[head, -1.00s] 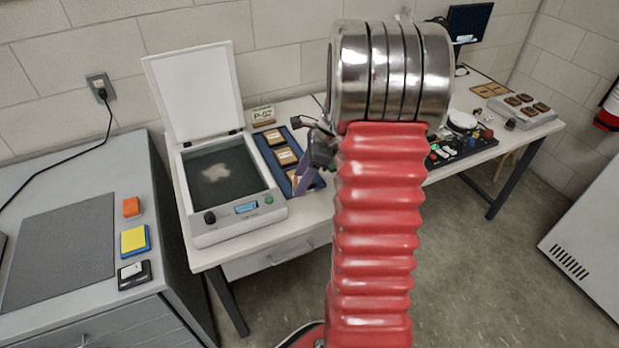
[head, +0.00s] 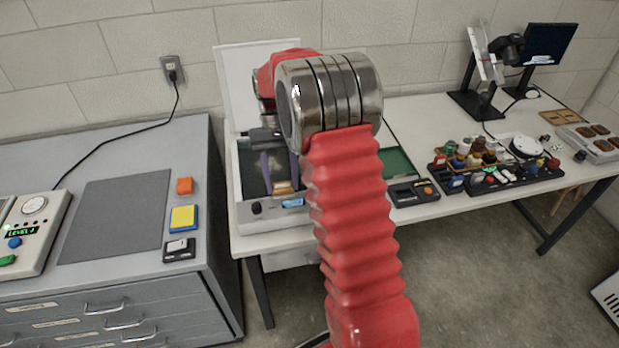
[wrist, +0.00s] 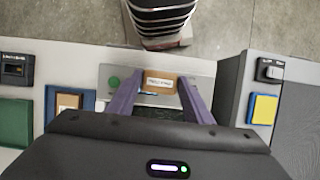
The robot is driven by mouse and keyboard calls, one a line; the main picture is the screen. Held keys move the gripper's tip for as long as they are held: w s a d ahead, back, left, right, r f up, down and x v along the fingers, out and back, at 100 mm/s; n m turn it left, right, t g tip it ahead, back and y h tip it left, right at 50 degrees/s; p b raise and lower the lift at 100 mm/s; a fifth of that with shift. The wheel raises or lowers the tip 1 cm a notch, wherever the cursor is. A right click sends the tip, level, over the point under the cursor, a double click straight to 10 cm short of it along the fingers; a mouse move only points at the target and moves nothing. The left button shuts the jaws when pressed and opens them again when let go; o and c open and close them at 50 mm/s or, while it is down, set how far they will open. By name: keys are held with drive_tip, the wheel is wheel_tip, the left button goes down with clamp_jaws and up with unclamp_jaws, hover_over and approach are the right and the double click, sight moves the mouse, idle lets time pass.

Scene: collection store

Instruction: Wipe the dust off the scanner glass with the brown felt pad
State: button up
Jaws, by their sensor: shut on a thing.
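My gripper (head: 280,184) is over the front part of the scanner (head: 245,218), shut on a brown block with a pale label, which looks like the brown felt pad (head: 284,188). In the wrist view the pad (wrist: 160,82) sits between the two purple fingers, beside the green button. The scanner lid (head: 232,85) stands open at the back. A strip of dark scanner glass (head: 250,168) shows left of the fingers; my arm hides much of the rest. No dust shows on the visible part. I cannot tell whether the pad touches the glass.
A blue tray (wrist: 50,106) with a similar labelled block lies beside the scanner. A grey cabinet (head: 215,225) with an orange block (head: 184,186) and a yellow-blue pad (head: 184,218) is at left. Small bottles (head: 475,155) and a monitor (head: 546,50) stand at right.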

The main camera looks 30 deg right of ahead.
drive_tip(key=a+n, duration=0.1)
drive_tip(key=a, duration=0.2)
drive_tip(key=w+a+f+n+h, duration=0.1)
drive_tip(key=a, duration=0.2)
drive_tip(key=w+a+n, duration=0.1)
drive_tip(key=a, duration=0.2)
drive_tip(key=shift+f, duration=0.35)
drive_tip(key=shift+w+a+f, duration=0.1)
drive_tip(key=shift+a+f, duration=0.05)
drive_tip(key=shift+a, duration=0.4)
